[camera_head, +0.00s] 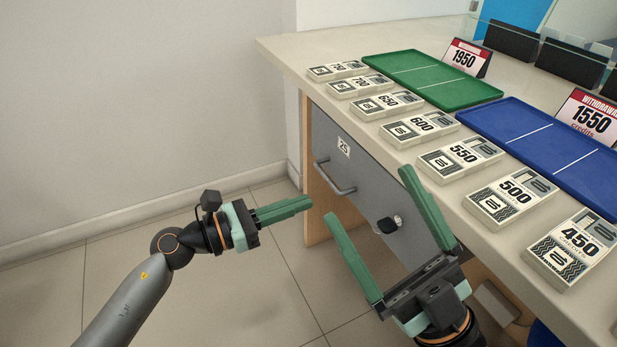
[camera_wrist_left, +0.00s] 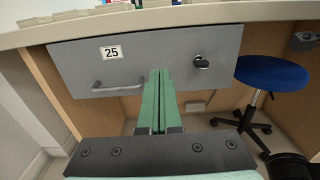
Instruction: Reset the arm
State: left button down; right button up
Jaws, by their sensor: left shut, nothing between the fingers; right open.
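My left gripper (camera_head: 306,203) is shut with nothing between its green fingers. It is in the air in front of the counter, left of the grey drawer (camera_head: 365,165). In the left wrist view the shut fingers (camera_wrist_left: 160,75) point at the drawer front, between its handle and its lock. My right gripper (camera_head: 366,195) is open and empty, its two fingers wide apart in front of the drawer's right part. The drawer is closed, carries a label 25 (camera_head: 343,147), a bar handle (camera_head: 335,177) and a black key (camera_head: 387,225) in its lock.
Several banknote bundles (camera_head: 462,157) lie in a row along the counter's (camera_head: 310,49) front edge. Behind them are a green tray (camera_head: 432,78), a blue tray (camera_head: 550,150) and two price signs. A blue stool (camera_wrist_left: 272,73) stands at right in the left wrist view. The floor at left is clear.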

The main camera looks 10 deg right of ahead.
pick_arm(q)
jog(key=s+a+r+m+t+y, duration=0.1)
jog(key=s+a+r+m+t, duration=0.75)
jog(key=m, duration=0.75)
jog(key=s+a+r+m+t+y, duration=0.1)
jog(key=s+a+r+m+t, duration=0.8)
jog(key=m, duration=0.8)
jog(key=w+a+f+n+g+y+p, duration=0.3)
jog(key=w+f+n+g+y+p, duration=0.5)
jog(key=p, duration=1.1)
pick_arm(e)
jog(key=w+d+f+m+g+h, duration=0.3)
jog(key=w+f+m+g+h, duration=0.15)
jog(key=w+m+h, duration=0.4)
pick_arm(q)
jog(key=s+a+f+n+g+y+p, duration=0.1)
jog(key=s+f+g+y+p, duration=0.4)
jog(key=s+p, duration=0.5)
jog(key=f+p, duration=0.1)
jog(key=p, duration=0.4)
jog(key=shift+s+a+f+n, duration=0.25)
jog(key=shift+s+a+n, duration=0.05)
jog(key=shift+s+a, duration=0.1)
pick_arm(e)
jog(key=s+d+f+m+g+h, duration=0.1)
jog(key=s+f+g+h, duration=0.3)
jog(key=s+f+g, duration=0.4)
jog(key=s, duration=0.3)
jog(key=shift+d+f, duration=0.25)
jog(key=shift+d, duration=0.15)
